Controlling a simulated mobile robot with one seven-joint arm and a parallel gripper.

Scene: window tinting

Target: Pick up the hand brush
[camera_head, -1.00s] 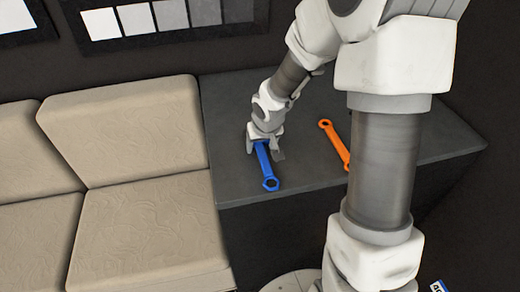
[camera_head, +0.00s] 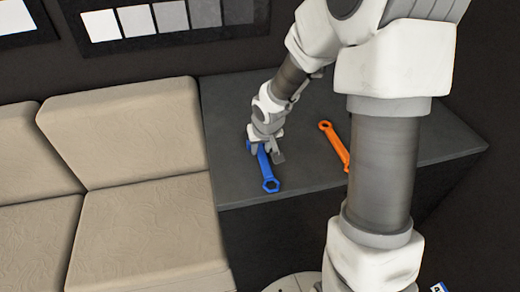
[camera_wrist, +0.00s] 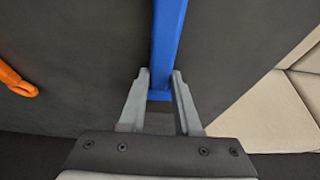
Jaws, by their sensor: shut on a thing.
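No hand brush can be made out in either view. A blue wrench-shaped tool (camera_head: 264,166) with a ring at its near end lies along the left part of the dark tabletop. My gripper (camera_head: 266,152) is over its far part, one finger on each side. In the wrist view the blue tool (camera_wrist: 167,45) runs up between the two grey fingers of my gripper (camera_wrist: 160,76), which are shut on its handle. Its ring end is outside the wrist view. I cannot tell whether it is clear of the tabletop.
An orange wrench-shaped tool (camera_head: 335,144) lies to the right on the same dark table (camera_head: 225,135), partly behind my arm. It also shows at the left of the wrist view (camera_wrist: 16,82). A beige sofa (camera_head: 140,180) adjoins the table's left side.

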